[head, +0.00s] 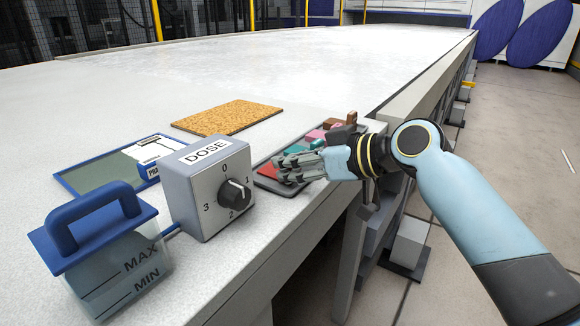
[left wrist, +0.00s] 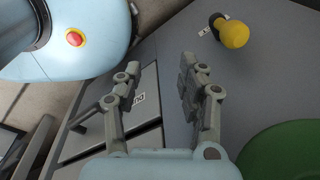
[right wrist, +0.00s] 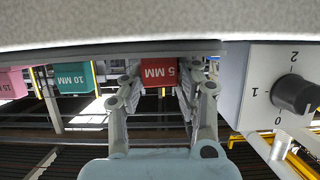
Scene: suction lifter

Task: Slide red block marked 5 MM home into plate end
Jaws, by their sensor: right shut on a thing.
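The red block marked 5 MM (right wrist: 158,72) sits between the fingers of my right gripper (right wrist: 156,85), which is shut on it. In the head view the red block (head: 267,170) shows just left of my right gripper (head: 284,172), partly hidden by the fingers. The dark plate (head: 268,186) lies under the gripper near the table's right edge. How far the block sits in the plate end cannot be told. My left gripper (left wrist: 160,85) is open and empty in the left wrist view.
A teal 10 MM block (right wrist: 72,79), a pink block (right wrist: 12,82) and a brown block (head: 331,124) line up beyond the red one. The grey DOSE box (head: 208,190) stands close left of the plate.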

